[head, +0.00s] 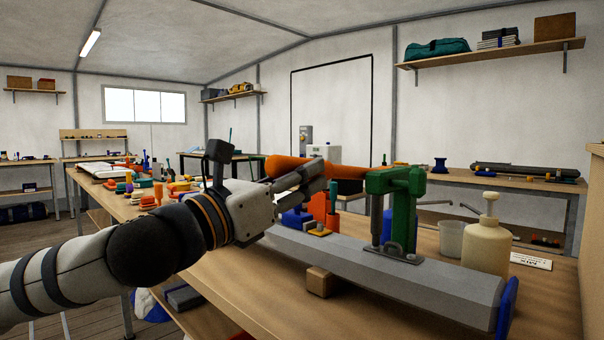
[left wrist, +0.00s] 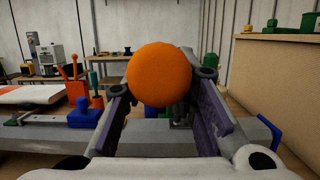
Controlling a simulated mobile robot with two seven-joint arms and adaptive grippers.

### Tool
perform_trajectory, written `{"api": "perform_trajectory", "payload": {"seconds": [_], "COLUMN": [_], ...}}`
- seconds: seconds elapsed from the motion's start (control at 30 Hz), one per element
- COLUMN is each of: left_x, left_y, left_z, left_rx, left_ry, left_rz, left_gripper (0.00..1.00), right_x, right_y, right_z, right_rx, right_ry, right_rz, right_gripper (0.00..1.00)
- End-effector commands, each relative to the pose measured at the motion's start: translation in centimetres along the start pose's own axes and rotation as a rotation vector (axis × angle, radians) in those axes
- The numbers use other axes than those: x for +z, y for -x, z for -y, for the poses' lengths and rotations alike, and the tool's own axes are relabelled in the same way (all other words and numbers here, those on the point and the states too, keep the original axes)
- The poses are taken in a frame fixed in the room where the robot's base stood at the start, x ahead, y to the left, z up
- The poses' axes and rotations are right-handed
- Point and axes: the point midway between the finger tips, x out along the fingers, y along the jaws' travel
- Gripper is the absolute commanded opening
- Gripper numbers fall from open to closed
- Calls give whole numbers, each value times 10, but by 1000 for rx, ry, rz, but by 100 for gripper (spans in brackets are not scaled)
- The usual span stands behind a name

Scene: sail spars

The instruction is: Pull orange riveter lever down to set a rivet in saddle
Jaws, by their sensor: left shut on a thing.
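The orange riveter lever (head: 286,166) reaches left from the top of the green riveter (head: 400,182) and is roughly level. My left gripper (head: 318,174) is shut on the lever, with orange showing on both sides of the fingers. In the left wrist view the rounded orange lever end (left wrist: 160,75) sits between my finger pads and hides most of the riveter. The riveter stands upright, its grey nose down at the saddle (head: 393,253), a small grey plate on the grey spar (head: 400,276). The rivet cannot be made out. My right gripper is out of view.
The spar lies along the wooden bench, with a wooden block (head: 320,281) against its near side and a blue cap (head: 508,306) at its right end. A cream pump bottle (head: 487,240) and a pale cup (head: 451,238) stand behind it. Small parts crowd the bench at left.

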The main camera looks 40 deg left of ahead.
Motion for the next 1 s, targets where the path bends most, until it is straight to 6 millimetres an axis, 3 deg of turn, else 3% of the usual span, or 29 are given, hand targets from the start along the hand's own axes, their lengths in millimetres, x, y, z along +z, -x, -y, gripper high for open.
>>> {"api": "perform_trajectory", "payload": {"seconds": [0.03, 0.07, 0.53, 1.0], "left_x": [-18, -19, -11, 46], "left_y": [2, 3, 3, -32], "left_z": [1, 1, 0, -1], "left_rx": [-4, -4, 0, -3], "left_ry": [9, 9, 5, 1], "left_rz": [-28, -27, -11, 0], "left_gripper": [0, 0, 0, 0], "right_x": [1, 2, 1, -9], "right_y": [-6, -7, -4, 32], "right_z": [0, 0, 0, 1], "right_rx": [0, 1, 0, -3], "right_ry": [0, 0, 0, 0], "right_rz": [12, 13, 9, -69], "right_gripper": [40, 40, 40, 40]}}
